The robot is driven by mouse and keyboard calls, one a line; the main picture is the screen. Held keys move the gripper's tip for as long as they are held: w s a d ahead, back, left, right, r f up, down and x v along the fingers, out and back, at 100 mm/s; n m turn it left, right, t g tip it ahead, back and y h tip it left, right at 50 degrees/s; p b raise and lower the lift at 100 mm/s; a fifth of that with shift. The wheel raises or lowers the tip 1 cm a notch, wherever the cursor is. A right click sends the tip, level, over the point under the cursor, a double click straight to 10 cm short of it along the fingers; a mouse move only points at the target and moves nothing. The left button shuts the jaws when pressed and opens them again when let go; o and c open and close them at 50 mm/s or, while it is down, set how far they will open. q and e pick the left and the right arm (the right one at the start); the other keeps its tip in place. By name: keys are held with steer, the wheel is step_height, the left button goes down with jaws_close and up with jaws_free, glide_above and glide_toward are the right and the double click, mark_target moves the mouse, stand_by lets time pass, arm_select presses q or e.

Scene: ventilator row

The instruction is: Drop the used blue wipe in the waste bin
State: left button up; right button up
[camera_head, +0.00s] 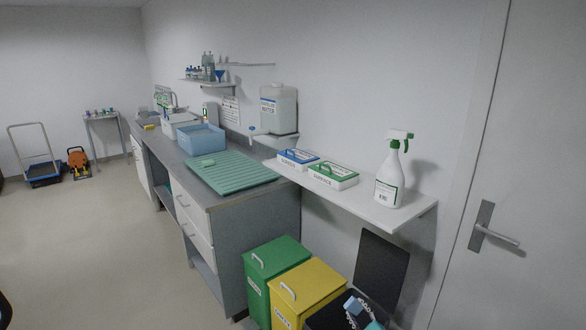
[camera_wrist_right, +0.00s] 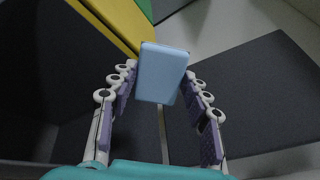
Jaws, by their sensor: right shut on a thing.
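The light blue wipe (camera_wrist_right: 162,72) is a folded block between the fingers of my right gripper (camera_wrist_right: 158,88) in the right wrist view. The gripper is shut on it. In the head view my right gripper (camera_head: 356,308) is at the bottom right, over a dark open bin (camera_head: 322,318) beside the yellow bin. A dark upright panel (camera_head: 381,268), which looks like its raised lid, stands behind. I cannot tell how high the wipe is above the rim. My left gripper is not in view.
A yellow bin (camera_head: 308,290) and a green bin (camera_head: 275,262), both lidded, stand left of the dark bin. A white shelf (camera_head: 350,193) above carries two labelled boxes and a spray bottle (camera_head: 391,172). A door (camera_head: 525,190) is at right. The left floor is mostly clear.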

steer(key=o, duration=1.1)
step_height(320, 180, up, 10)
